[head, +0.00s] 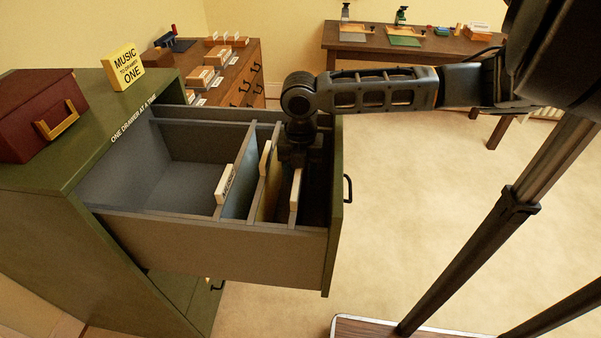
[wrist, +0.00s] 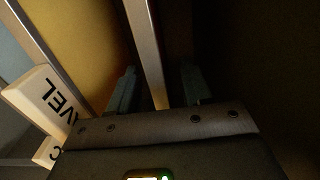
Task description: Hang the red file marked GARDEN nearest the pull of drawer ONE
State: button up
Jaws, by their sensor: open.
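The open drawer (head: 210,244) of the green cabinet has a dark pull (head: 348,188) on its front. Its front-most file has a white tab (head: 295,188) seen edge-on, so I cannot read it or confirm its red colour. My gripper (head: 302,165) reaches down into the drawer beside that tab. In the wrist view my gripper (wrist: 157,92) is open, its fingers on either side of a metal file rail (wrist: 146,55). A yellow file (wrist: 75,40) with a tab ending in "VEL" (wrist: 48,105) hangs just left. The tab marked GARDEN is not legible.
Another file's tab (head: 225,184) stands farther back, with empty drawer space behind it. A yellow sign (head: 124,68) reads "MUSIC TO DRAWER ONE". A dark red box (head: 35,112) sits on the cabinet top. A side cabinet (head: 245,62) and a desk (head: 350,42) stand behind.

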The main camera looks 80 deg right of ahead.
notch_tip(320, 180, up, 7)
jog(key=shift+f, duration=0.1)
jog(key=shift+r, duration=0.5)
dwell(0.5)
